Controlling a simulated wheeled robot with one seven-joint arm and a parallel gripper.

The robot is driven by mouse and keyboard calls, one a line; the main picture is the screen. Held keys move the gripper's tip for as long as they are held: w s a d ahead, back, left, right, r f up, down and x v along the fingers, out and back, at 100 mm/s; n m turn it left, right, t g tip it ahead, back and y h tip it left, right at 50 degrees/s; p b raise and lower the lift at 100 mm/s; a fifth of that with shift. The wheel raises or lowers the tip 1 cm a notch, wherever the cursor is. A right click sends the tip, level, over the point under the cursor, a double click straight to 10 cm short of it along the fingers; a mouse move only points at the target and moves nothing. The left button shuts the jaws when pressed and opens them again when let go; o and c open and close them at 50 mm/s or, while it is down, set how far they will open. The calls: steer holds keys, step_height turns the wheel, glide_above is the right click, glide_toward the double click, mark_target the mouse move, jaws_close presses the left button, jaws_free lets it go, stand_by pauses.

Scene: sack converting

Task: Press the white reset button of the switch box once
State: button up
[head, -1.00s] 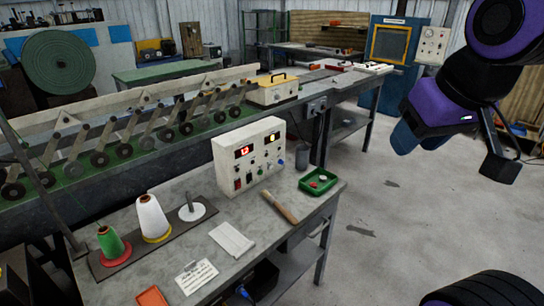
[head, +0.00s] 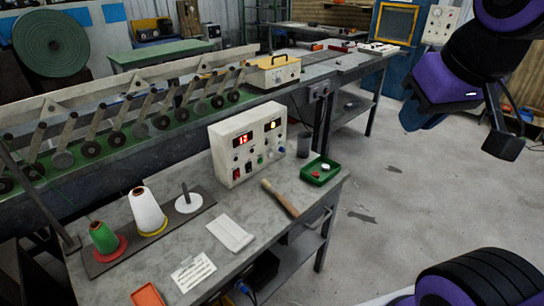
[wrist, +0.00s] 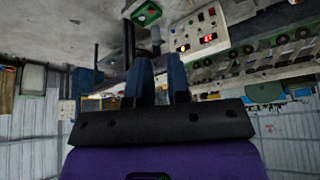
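The switch box (head: 222,150) is a cream-white box on the near metal bench in the head view. Its front has a red lit display (head: 243,140), a smaller yellowish display, and several small buttons, switches and knobs. I cannot surely pick out the white reset button among them at this size. The box also shows upside down in the wrist view (wrist: 222,32). My gripper (head: 420,118) hangs above the floor, right of the bench and well apart from the box. In the wrist view its two blue fingers (wrist: 163,80) have a gap between them and hold nothing.
On the bench (head: 215,268) are a green tray (head: 310,178), a dark cup (head: 304,146), a wooden-handled tool (head: 280,198), a white pad (head: 230,233) and thread cones (head: 147,210). A long roller machine (head: 140,115) stands behind. The floor (head: 390,190) right of the bench is clear.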

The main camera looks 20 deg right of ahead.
jaws_close()
stand_by(0.7)
stand_by(0.7)
